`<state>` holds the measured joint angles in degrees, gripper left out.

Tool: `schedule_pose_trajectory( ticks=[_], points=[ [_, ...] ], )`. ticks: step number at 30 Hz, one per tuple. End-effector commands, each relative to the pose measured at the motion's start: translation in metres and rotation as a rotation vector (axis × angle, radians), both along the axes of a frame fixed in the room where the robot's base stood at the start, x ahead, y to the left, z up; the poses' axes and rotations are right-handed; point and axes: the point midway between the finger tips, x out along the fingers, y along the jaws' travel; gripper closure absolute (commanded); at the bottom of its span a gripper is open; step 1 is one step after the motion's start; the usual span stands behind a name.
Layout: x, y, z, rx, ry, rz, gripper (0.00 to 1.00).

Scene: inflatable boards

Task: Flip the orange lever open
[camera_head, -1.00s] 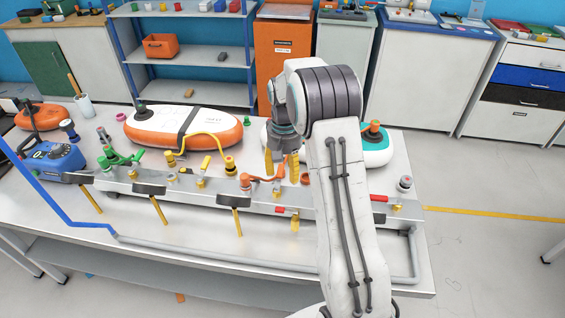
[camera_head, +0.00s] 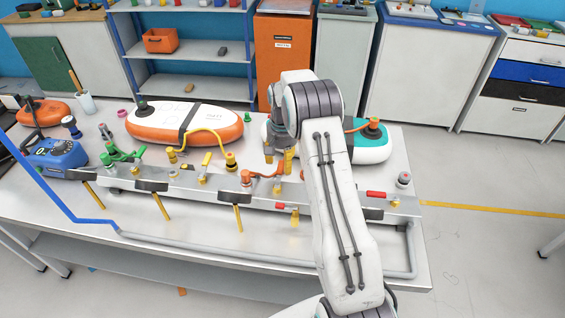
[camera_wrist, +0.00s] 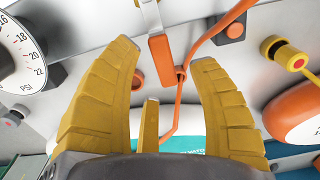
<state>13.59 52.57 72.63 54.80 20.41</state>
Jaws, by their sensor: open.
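In the wrist view, an orange lever (camera_wrist: 160,62) on a metal valve stem lies between the tips of my gripper (camera_wrist: 165,56). I see no clear contact between its yellow fingers and the lever; the fingers are spread and hold nothing. In the head view, the orange lever (camera_head: 262,175) is on the valve rail, close to the left of my gripper (camera_head: 280,158). My forearm and wrist hide part of the rail there.
An orange hose (camera_wrist: 198,45) runs close to the right fingertip. A pressure gauge (camera_wrist: 15,55) is at left. The metal rail (camera_head: 210,193) also carries a green valve (camera_head: 122,155), a yellow lever (camera_head: 206,160) and a red lever (camera_head: 376,195). Inflatable boards (camera_head: 165,120) lie behind it.

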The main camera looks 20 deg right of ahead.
Motion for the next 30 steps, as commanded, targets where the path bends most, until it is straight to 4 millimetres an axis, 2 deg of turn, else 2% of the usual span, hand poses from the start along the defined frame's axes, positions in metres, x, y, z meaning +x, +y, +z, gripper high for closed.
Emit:
schedule_pose_trajectory(
  ticks=[6,17,30],
  points=[
    [-0.001,0.0,-0.013,0.0,0.002,0.001,0.46],
    [0.0,0.0,-0.015,0.0,0.0,0.001,0.44],
    [0.0,0.0,-0.015,0.0,0.0,0.001,0.83]
  ],
)
